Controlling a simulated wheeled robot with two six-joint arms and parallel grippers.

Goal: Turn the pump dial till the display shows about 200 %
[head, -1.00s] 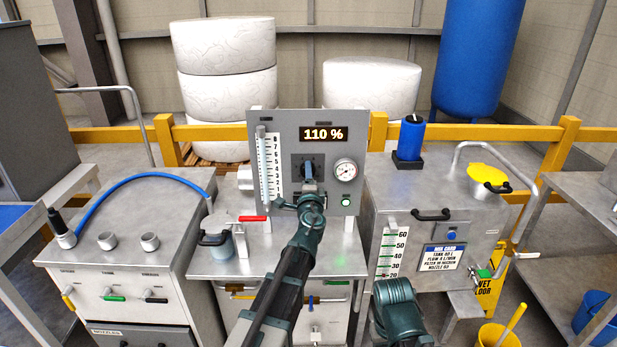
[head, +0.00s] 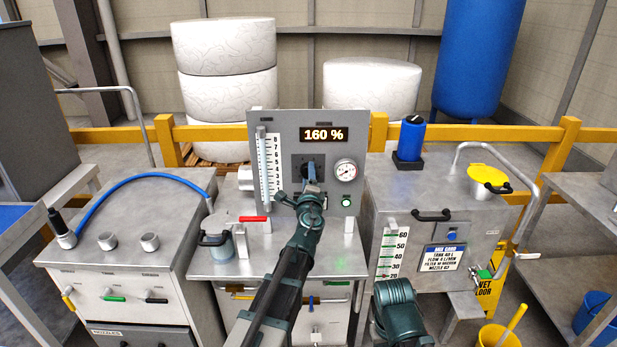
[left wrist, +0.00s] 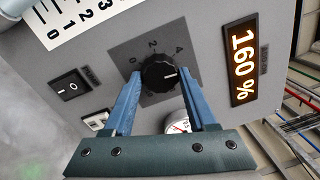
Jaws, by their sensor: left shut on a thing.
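The pump dial (head: 309,172) is a black knob on a dark square plate on the grey panel (head: 275,125). In the left wrist view the dial (left wrist: 160,74) has a white pointer line and numbers around it. My left gripper (head: 311,185) is at the dial. In the left wrist view its blue fingers (left wrist: 162,88) lie on either side of the knob, shut on it. My right gripper is out of view.
A scale tube (head: 263,165) stands left of the dial and a round gauge (head: 346,170) sits right of it. A green button (head: 346,200) is below the gauge. In the left wrist view a rocker switch (left wrist: 70,89) is beside the dial.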

